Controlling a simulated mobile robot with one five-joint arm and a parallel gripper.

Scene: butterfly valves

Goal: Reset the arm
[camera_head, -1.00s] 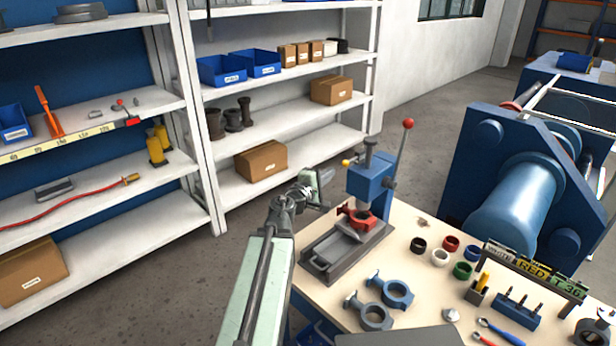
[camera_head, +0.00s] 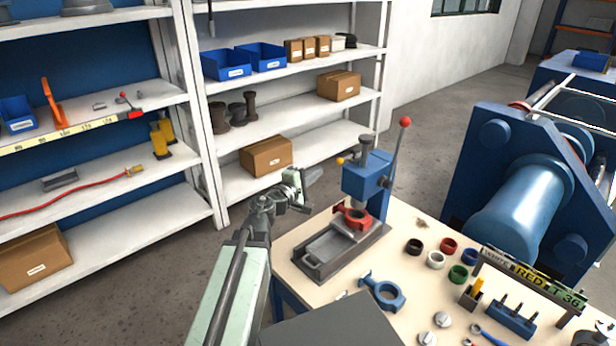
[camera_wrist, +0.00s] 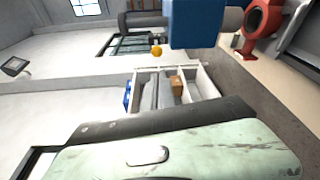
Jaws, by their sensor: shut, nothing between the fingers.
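My gripper (camera_head: 304,181) is raised at the end of my pale green arm, left of the blue press (camera_head: 367,177). Its jaws are shut with nothing held. It is apart from the press and the bench. A red valve body (camera_head: 352,216) sits in the press on its grey base. In the wrist view, a pale green part of my arm end fills the bottom, and the red valve body (camera_wrist: 260,22) shows at the upper right beside the blue press head (camera_wrist: 194,22).
The workbench (camera_head: 404,222) holds a blue valve body (camera_head: 382,292), several coloured rings and a sign rack (camera_head: 530,275). The press lever (camera_head: 399,155) stands up near my gripper. Shelving (camera_head: 285,118) stands behind, and a large blue machine (camera_head: 525,190) at right. Floor is open left of the bench.

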